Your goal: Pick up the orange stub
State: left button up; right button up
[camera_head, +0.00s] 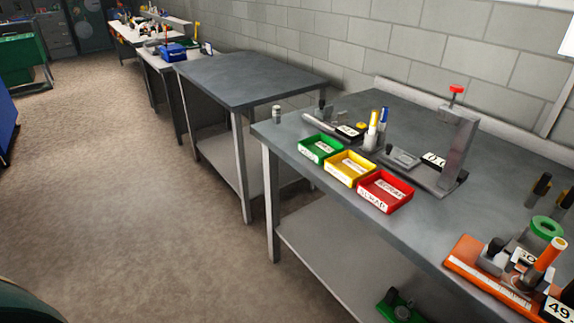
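A short orange cylinder (544,258), which looks like the orange stub, stands tilted at the far right of the head view. It is on or just behind an orange base (466,262) with dark and metal parts on it. I cannot tell what holds its lower end. A white label with black figures (558,309) is in front of it, cut by the picture edge. Neither of my grippers is in view.
The near grey bench (330,215) carries green (320,148), yellow (349,168) and red (385,191) bins, a grey press (456,150) and upright markers. A green ring (546,228) is near the orange cylinder. An empty table (245,80) stands behind; the floor at left is clear.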

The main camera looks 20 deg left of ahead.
aim_at(526, 281)
jog(key=u, duration=0.15)
jog(key=z, duration=1.25)
